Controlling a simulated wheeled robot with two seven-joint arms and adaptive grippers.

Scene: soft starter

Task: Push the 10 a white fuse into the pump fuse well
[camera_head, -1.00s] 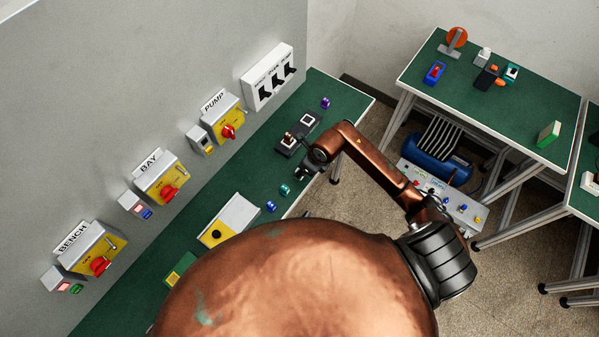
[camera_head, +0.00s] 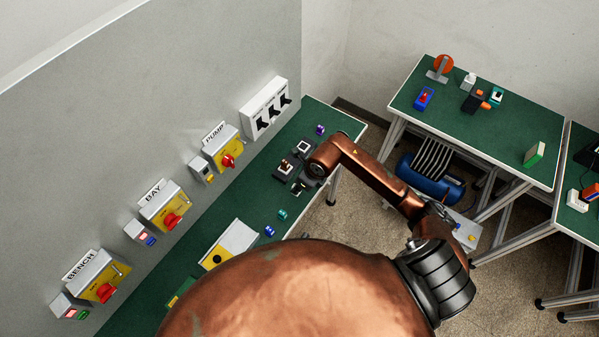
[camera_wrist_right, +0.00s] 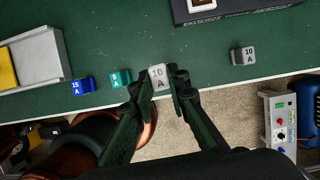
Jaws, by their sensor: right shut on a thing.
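The white 10 A fuse (camera_wrist_right: 158,77) is held upright between the fingertips of my right gripper (camera_wrist_right: 166,80) in the right wrist view. In the head view my right gripper (camera_head: 298,186) is over the bench, just in front of the dark fuse block (camera_head: 312,150). That block has two pale square wells; the nearer one (camera_head: 286,165) has a brownish thing in it. The block's edge also shows at the top of the wrist view (camera_wrist_right: 240,14). The held fuse is apart from the block. The PUMP box (camera_head: 224,150) is on the wall behind. My left gripper is out of view.
A teal 5 A fuse (camera_wrist_right: 120,78) and a blue 15 A fuse (camera_wrist_right: 83,87) stand left of my gripper. A grey 10 A fuse (camera_wrist_right: 243,55) stands to its right. A purple fuse (camera_head: 320,129) is beyond the block. A white-and-yellow box (camera_head: 230,244) lies nearer.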

